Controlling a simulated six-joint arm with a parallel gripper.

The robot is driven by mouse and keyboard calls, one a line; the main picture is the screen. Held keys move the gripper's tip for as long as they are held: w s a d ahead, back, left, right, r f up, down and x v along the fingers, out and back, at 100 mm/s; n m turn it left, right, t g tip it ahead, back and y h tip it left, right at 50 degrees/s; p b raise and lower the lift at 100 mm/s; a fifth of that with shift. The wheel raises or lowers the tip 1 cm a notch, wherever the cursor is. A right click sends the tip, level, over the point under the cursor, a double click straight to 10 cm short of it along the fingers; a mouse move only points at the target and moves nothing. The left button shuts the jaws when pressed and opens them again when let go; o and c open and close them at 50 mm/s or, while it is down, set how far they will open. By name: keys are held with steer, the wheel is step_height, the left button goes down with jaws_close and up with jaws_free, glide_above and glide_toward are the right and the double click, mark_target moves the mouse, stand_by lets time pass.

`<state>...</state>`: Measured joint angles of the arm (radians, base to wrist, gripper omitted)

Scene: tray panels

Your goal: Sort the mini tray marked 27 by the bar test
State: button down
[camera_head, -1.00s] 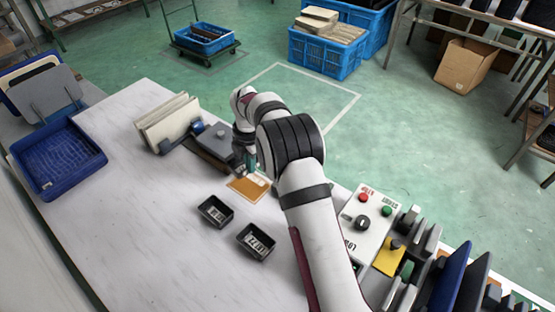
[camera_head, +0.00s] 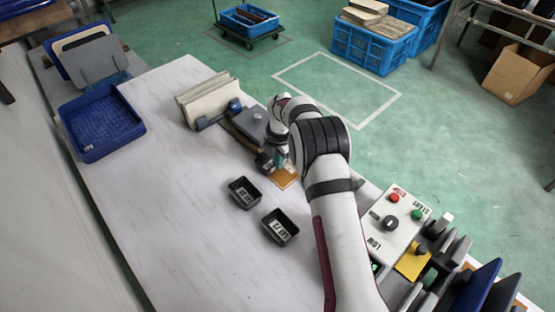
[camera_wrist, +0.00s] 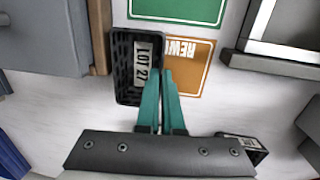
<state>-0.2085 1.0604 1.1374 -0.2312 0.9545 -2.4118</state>
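The black mini tray marked LOT 27 (camera_wrist: 125,72) is large in the wrist view, with its white label facing up. My gripper (camera_wrist: 161,76) has its teal fingers close together at the tray's right wall, apparently pinching it. The tray overlaps the orange rework card (camera_wrist: 205,70) and lies below a green card (camera_wrist: 178,10). In the head view my gripper (camera_head: 277,160) is beside the orange card (camera_head: 283,178), and my arm hides part of this area. Two other black trays, a left one (camera_head: 244,193) and a right one (camera_head: 280,227), sit on the table, their labels hard to read.
A grey block (camera_head: 252,122) and upright pale folders (camera_head: 207,100) stand behind the trays. A control box (camera_head: 392,222) with red and green buttons is at right. A blue bin (camera_head: 102,123) is at the left table edge. The white table's left and front parts are clear.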

steer(key=c, duration=1)
jaws_free()
steer(key=shift+r, duration=4.05)
steer(key=s+d+r+m+g, duration=0.1)
steer(key=s+d+r+m, duration=0.3)
steer(key=s+r+m, duration=0.45)
steer(key=s+d+r+m, duration=0.3)
steer(key=s+r+m, duration=0.3)
steer(key=s+m, duration=1)
steer(key=s, duration=0.2)
steer(key=s+d+f+m+y, duration=0.1)
steer(key=s+m, duration=0.3)
steer(key=s, duration=0.3)
steer(key=s+f+m, duration=0.1)
steer(key=s+m, duration=0.3)
steer(key=s, duration=0.3)
steer(key=shift+s+d+f+g, duration=0.15)
steer(key=shift+f+g, duration=0.1)
steer(key=shift+g, duration=0.05)
